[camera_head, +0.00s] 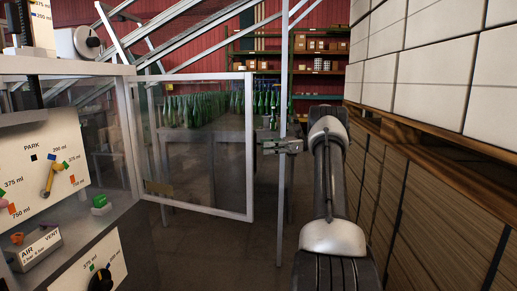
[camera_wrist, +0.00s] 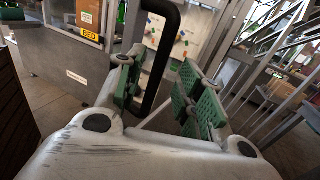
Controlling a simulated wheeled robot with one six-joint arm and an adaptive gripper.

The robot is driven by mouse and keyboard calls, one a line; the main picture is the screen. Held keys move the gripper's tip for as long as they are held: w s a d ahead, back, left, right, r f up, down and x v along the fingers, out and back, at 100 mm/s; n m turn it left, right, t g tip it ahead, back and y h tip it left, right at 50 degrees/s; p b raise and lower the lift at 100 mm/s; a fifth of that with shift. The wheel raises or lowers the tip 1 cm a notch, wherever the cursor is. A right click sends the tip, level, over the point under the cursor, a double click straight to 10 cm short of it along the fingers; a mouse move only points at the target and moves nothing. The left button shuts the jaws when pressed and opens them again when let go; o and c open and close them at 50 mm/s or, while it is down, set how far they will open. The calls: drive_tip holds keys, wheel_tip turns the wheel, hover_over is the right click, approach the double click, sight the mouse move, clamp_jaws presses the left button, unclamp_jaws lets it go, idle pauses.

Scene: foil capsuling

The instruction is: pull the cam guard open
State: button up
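The cam guard (camera_head: 203,150) is a clear panel in a pale metal frame. In the head view it extends right from the machine's corner post, its free edge closer to me. My gripper (camera_head: 270,146) is just right of that free edge. In the wrist view a black bar handle (camera_wrist: 164,50) runs down between the two green-padded fingers of my gripper (camera_wrist: 160,88). The pads stand apart, and I see no clear grip on the handle. The handle's lower end is partly hidden by the fingers, and its mounting is not clear.
The machine's control panel (camera_head: 40,170) with coloured knobs is at left. Green bottles (camera_head: 195,108) stand on a table behind the guard. A thin upright post (camera_head: 283,200) is beside my gripper. Stacked cartons (camera_head: 440,180) close off the right. Floor shows below the guard.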

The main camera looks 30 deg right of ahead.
drive_tip(key=shift+v, duration=0.8)
drive_tip(key=shift+c, duration=0.2)
